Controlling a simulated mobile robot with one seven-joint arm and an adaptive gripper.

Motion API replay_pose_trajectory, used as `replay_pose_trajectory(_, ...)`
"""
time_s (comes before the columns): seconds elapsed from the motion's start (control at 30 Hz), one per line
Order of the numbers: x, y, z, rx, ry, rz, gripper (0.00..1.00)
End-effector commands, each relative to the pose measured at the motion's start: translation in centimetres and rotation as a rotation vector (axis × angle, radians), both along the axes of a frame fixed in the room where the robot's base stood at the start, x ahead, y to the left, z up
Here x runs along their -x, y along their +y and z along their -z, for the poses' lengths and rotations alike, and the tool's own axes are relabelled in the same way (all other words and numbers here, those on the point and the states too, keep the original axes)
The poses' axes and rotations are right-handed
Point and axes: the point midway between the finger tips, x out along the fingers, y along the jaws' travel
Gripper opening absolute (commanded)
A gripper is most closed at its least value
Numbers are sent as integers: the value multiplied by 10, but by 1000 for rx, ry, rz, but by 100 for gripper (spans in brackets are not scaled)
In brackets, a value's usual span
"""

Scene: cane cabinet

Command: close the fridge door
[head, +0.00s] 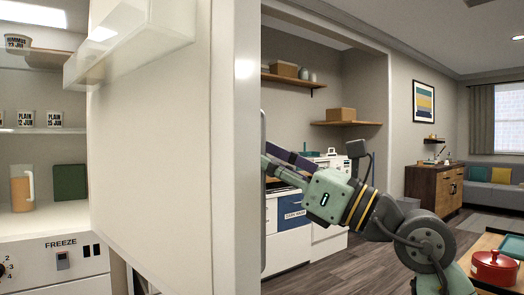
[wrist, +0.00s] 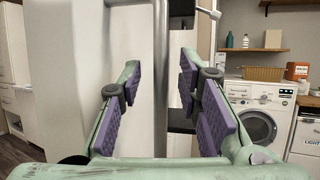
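The fridge door (head: 160,140) stands wide open in the head view, its white inner face towards me and a clear shelf on it. The fridge interior (head: 40,145) shows at the left. My gripper (wrist: 160,67) is open, its purple-padded fingers spread on the outer side of the door. The upright grey door handle (wrist: 160,85) runs between the fingers in the wrist view, apart from both pads. The handle also shows as a thin strip beside the door edge (head: 263,190). The door hides my fingertips in the head view.
Inside the fridge are a jug (head: 21,188), several tubs and a green box (head: 69,182). A white washing machine (wrist: 258,118) and counter stand beyond my gripper. A red pot (head: 494,267) sits on a table at the lower right. Open wooden floor (head: 345,262) lies behind my arm.

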Motion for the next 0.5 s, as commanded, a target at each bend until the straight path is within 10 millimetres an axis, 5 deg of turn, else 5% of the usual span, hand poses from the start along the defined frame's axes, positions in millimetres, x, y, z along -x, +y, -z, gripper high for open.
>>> replay_pose_trajectory(0.5,-8,13,-6,-1,-1,0,29)
